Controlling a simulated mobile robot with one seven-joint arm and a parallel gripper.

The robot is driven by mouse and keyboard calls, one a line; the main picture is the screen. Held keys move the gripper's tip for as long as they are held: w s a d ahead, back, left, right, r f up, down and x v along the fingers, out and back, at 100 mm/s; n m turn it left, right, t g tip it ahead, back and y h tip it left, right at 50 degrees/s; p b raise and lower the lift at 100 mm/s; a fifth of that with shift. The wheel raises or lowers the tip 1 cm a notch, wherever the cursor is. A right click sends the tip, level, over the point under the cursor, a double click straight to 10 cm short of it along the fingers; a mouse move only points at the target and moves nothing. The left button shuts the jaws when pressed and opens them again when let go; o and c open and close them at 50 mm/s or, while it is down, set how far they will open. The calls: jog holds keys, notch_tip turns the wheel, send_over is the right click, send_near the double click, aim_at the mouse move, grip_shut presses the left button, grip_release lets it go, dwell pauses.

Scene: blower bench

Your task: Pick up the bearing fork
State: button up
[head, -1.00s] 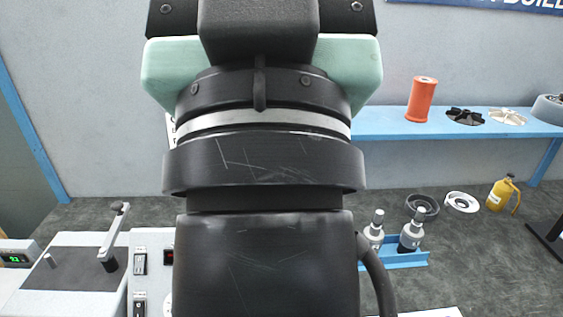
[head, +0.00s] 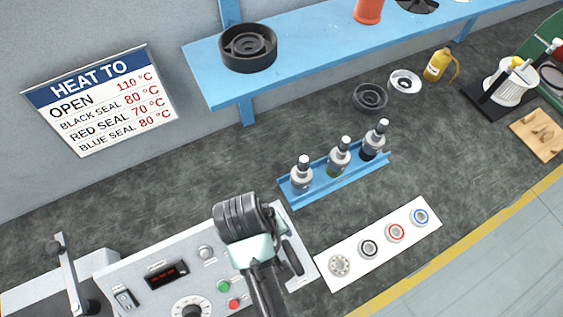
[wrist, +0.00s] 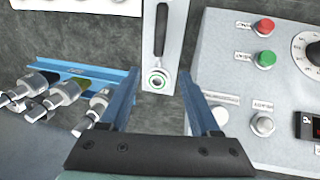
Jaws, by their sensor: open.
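I cannot single out the bearing fork for certain in either view. In the wrist view, my gripper (wrist: 159,76) is open and empty, its two bluish fingers apart. I cannot tell whether the dark piece is loose. In the head view, my teal and black wrist is over the right end of the control panel (head: 195,262); the fingertips cannot be made out there.
A blue rack (head: 335,180) with several bottles stands behind a white card (head: 368,250) bearing a bearing and coloured rings. A blue shelf (head: 300,55) runs above. A wooden board (head: 540,135) with small pieces lies far right. Dark bench between rack and sign is clear.

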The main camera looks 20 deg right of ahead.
aim_at(286, 246)
jog(key=d+f, duration=0.1)
jog(key=f, duration=0.7)
jog(key=d+f, duration=0.1)
jog(key=f, duration=0.3)
jog(key=shift+s+d+f+p, duration=0.1)
jog(key=shift+s+d+p, duration=0.15)
jog(key=shift+d+p, duration=0.15)
grip_shut()
